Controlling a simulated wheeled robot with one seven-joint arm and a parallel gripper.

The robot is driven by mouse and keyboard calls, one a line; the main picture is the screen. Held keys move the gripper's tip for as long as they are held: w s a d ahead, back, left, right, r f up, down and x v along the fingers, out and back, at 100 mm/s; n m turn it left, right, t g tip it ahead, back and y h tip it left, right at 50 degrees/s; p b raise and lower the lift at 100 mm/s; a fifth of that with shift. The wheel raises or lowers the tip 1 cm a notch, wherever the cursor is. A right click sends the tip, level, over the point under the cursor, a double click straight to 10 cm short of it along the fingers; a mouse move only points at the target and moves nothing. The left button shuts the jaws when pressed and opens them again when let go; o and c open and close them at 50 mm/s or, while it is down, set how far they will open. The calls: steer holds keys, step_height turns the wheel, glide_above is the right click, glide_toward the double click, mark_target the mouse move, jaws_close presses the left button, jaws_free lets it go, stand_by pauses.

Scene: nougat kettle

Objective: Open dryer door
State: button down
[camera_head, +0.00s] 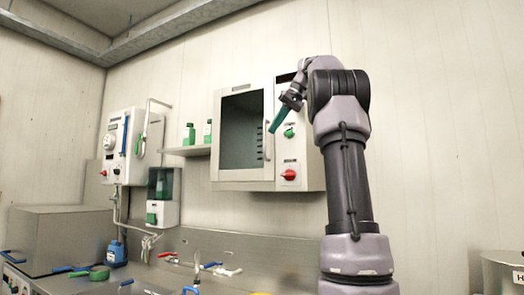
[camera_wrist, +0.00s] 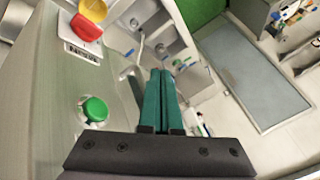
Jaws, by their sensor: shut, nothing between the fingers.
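The dryer (camera_head: 243,185) is a metal wall cabinet with a dark-windowed door (camera_head: 241,130), which looks closed. A vertical handle (camera_head: 267,145) runs along the door's right edge. My gripper (camera_head: 272,130) has green fingers, shut and empty, pointing down and left in front of the dryer beside the upper part of the handle. Contact with the handle cannot be told. In the wrist view the shut fingers (camera_wrist: 161,72) point away from the camera, beside the dryer's control panel (camera_wrist: 40,100).
The panel carries a green knob (camera_head: 289,131) and a red knob (camera_head: 288,175). A shelf (camera_head: 187,151) with green bottles is left of the dryer. A wall unit (camera_head: 125,146) hangs farther left. Below are sinks with taps (camera_head: 215,270). The wall at right is clear.

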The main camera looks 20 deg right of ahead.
steer(key=x, duration=0.9)
steer(key=shift+f, duration=0.15)
steer(key=shift+a, duration=0.25)
stand_by(1.2)
stand_by(0.3)
